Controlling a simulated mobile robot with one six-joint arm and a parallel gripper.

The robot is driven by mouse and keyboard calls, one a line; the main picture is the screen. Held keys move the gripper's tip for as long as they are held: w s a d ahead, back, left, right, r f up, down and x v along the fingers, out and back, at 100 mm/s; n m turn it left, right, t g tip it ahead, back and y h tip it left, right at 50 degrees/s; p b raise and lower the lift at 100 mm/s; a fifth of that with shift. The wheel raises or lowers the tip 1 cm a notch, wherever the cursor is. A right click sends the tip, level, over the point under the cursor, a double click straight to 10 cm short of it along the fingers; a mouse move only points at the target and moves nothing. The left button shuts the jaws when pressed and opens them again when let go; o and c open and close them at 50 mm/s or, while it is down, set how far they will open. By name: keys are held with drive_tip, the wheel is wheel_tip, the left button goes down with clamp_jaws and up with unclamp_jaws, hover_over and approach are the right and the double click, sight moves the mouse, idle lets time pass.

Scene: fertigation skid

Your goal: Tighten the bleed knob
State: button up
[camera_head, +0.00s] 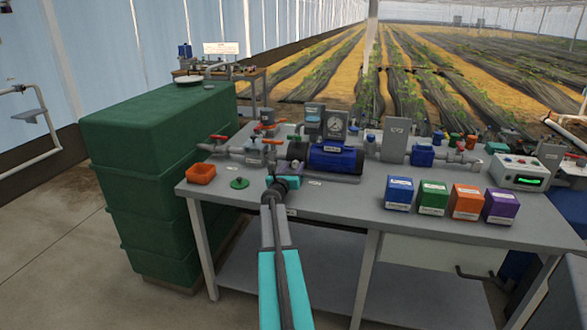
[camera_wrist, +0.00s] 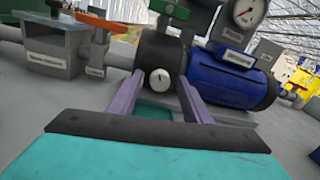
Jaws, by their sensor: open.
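The bleed knob appears to be the small white round knob (camera_wrist: 160,79) with a dark mark, on the front of the dark pump housing (camera_wrist: 160,55) in the wrist view. My gripper (camera_wrist: 160,82) is open, its two purple fingers pointing at the housing, one on each side of the knob in the picture. I cannot tell whether the fingers reach around it or stop short. In the head view my gripper (camera_head: 283,183) is at the left end of the blue motor (camera_head: 335,158); the knob cannot be made out there.
A pressure gauge (camera_head: 334,122) stands above the pump. Pipes with red-handled valves (camera_head: 272,142) lie to the left. An orange tray (camera_head: 201,173) and a green disc (camera_head: 239,183) sit at the bench's left. Several coloured boxes (camera_head: 433,197) stand along the front right.

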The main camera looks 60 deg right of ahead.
drive_tip(key=c, duration=1)
drive_tip(key=shift+c, duration=0.2)
drive_tip(key=shift+f+m+b, duration=0.1)
drive_tip(key=shift+m+b, duration=0.2)
drive_tip(key=shift+b, duration=0.15)
drive_tip(key=shift+f+m+b, duration=0.1)
drive_tip(key=shift+m+b, duration=0.4)
drive_tip(key=shift+b, duration=0.1)
drive_tip(key=shift+s+m+b, duration=0.1)
drive_tip(key=shift+m+b, duration=1.1)
drive_tip(key=shift+m, duration=0.2)
drive_tip(key=shift+r, duration=0.2)
